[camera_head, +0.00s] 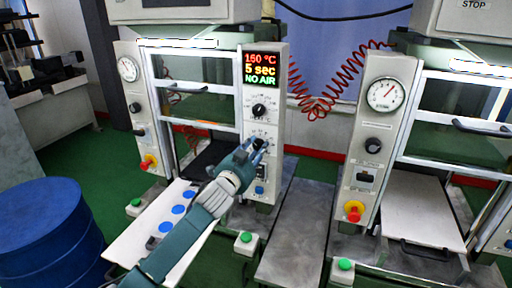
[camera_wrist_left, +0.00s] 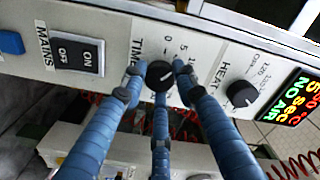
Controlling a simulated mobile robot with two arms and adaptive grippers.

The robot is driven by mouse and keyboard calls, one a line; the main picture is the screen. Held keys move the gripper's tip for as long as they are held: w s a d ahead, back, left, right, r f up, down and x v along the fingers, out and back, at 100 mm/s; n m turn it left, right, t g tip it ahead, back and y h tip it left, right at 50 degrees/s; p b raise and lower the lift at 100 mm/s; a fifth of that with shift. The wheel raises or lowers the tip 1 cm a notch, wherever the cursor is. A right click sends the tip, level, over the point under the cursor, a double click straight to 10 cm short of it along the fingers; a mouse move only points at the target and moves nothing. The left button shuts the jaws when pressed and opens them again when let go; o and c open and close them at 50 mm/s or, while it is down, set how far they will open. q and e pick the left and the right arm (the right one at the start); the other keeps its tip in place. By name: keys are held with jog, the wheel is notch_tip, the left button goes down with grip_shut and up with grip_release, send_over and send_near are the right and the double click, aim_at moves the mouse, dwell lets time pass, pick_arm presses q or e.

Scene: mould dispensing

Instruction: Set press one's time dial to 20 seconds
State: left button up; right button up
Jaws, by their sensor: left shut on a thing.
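Press one's front panel (camera_head: 283,110) stands at the middle of the head view. Its display (camera_head: 261,69) reads 160 °C, 5 sec and NO AIR. The black time dial (camera_wrist_left: 159,74) sits below the heat dial (camera_head: 259,110) and has a white pointer line; numbers such as 0 and 5 show around it in the wrist view. My left gripper (camera_head: 257,147) is shut on the time dial, its blue fingers (camera_wrist_left: 160,122) around the knob. They hide part of the scale. My right gripper is in neither view.
The main switch (camera_wrist_left: 78,54) is beside the time dial in the wrist view. A white tray (camera_head: 128,245) with blue discs lies under my left arm. A second press with a gauge (camera_head: 386,94) and red stop button (camera_head: 353,211) stands right. A blue drum (camera_head: 50,235) stands left.

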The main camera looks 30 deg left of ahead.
pick_arm(q)
jog(key=m+p, duration=0.1)
jog(key=m, duration=0.2)
jog(key=shift+r+m, duration=0.15)
jog(key=shift+m, duration=0.15)
jog(key=m+p, duration=0.2)
jog(key=m, duration=0.2)
jog(key=m+p, duration=0.2)
jog(key=m, duration=0.4)
jog(key=shift+y+p, duration=0.3)
jog(key=shift+m+p, duration=0.4)
jog(key=shift+m, duration=0.8)
jog(key=shift+d, duration=0.1)
jog(key=o, duration=1.1)
jog(key=shift+o, duration=0.2)
